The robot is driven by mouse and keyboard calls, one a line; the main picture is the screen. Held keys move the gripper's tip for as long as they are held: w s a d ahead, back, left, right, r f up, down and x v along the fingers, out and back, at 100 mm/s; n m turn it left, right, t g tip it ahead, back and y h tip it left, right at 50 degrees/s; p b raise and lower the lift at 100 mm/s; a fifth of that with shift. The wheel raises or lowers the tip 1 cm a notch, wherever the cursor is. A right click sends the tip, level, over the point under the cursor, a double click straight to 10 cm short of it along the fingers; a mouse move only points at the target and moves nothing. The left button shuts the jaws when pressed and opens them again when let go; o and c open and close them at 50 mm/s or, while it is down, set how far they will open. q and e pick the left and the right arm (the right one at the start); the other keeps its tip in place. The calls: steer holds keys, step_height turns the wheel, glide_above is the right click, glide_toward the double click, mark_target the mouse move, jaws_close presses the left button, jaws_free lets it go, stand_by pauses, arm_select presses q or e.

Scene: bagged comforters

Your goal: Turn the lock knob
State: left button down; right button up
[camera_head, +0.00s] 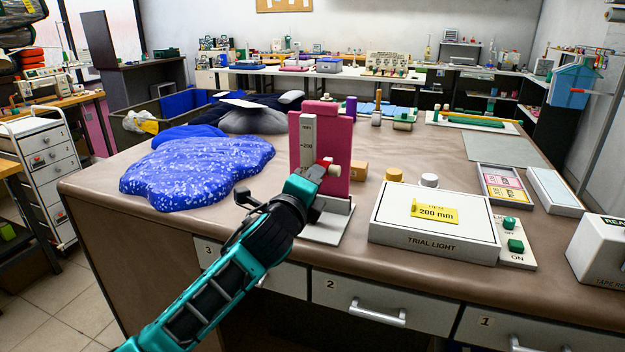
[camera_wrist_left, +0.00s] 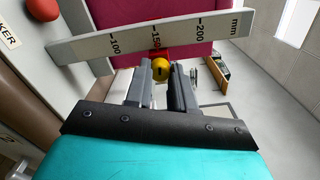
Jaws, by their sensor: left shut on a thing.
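A magenta upright gauge board (camera_head: 337,140) stands on a pale base (camera_head: 328,228) near the table's front edge. A grey millimetre scale (camera_head: 307,138) runs up it and also shows in the left wrist view (camera_wrist_left: 90,45). A small red slider (camera_head: 325,162) sits on the scale, near the 150 mark in the wrist view. The yellow round lock knob (camera_wrist_left: 160,70), with a dark line on its face, shows between my fingertips in that view. My left gripper (camera_head: 316,173) is shut on the knob. In the head view the gripper hides the knob. My right gripper is out of view.
A blue speckled bag (camera_head: 198,170) lies left of the gauge. A white trial light box (camera_head: 433,224) with a yellow 200 mm card (camera_head: 435,213) and a green switch (camera_head: 516,245) stand to the right. Small spools and an orange block (camera_head: 358,171) are close behind the gauge.

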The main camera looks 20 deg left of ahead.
arm_select(q)
steer(key=n, duration=1.3)
steer(key=shift+n, duration=0.4)
steer(key=c, duration=0.9)
jaws_free()
steer(key=shift+c, duration=0.2)
steer(key=s, duration=1.3)
steer(key=shift+a+b, duration=0.25)
steer(key=shift+b, duration=0.05)
